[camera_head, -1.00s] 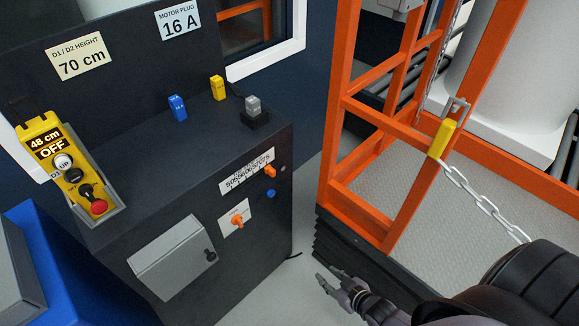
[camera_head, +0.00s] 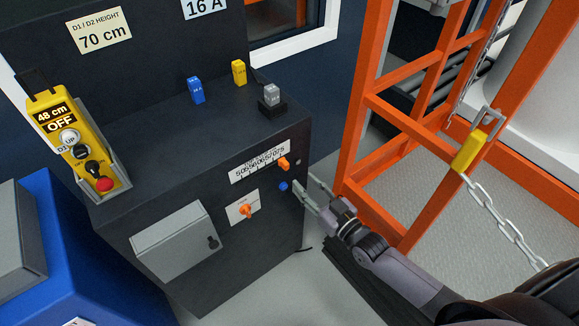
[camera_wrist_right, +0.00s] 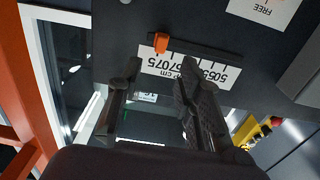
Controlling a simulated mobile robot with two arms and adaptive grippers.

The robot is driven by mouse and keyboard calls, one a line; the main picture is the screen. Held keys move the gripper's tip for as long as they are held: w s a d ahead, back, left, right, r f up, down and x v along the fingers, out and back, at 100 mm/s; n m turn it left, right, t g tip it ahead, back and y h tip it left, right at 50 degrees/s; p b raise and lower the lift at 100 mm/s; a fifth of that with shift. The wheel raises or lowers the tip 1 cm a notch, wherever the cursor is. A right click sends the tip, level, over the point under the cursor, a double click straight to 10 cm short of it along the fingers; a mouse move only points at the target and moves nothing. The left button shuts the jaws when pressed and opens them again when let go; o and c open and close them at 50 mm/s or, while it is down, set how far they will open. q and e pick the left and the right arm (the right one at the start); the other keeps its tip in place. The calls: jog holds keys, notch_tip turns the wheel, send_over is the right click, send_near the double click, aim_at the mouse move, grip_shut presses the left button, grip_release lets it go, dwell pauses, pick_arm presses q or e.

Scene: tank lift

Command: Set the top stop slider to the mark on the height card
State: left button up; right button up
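The top stop slider is an orange knob (camera_head: 284,164) at the right end of a white scale strip (camera_head: 258,163) on the dark cabinet's front. In the right wrist view the orange knob (camera_wrist_right: 161,42) sits near the 75 end of the scale (camera_wrist_right: 190,70). The height card (camera_head: 99,30) on the back panel reads 70 cm. My right gripper (camera_head: 308,191) is open, its two fingers apart, just right of and below the slider. In the right wrist view the fingers (camera_wrist_right: 157,75) point toward the scale, with nothing between them. My left gripper is not in view.
The dark cabinet (camera_head: 190,180) carries a yellow pendant (camera_head: 78,145) reading 48 cm OFF, several colored plugs, a second orange knob (camera_head: 246,211) and a grey box (camera_head: 177,243). The orange lift frame (camera_head: 373,130) with a chain (camera_head: 500,220) stands close on the right.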

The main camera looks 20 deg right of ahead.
aim_at(288, 166)
jog(key=x, duration=0.8)
jog(key=shift+w+a, duration=0.1)
grip_shut()
dwell(0.6)
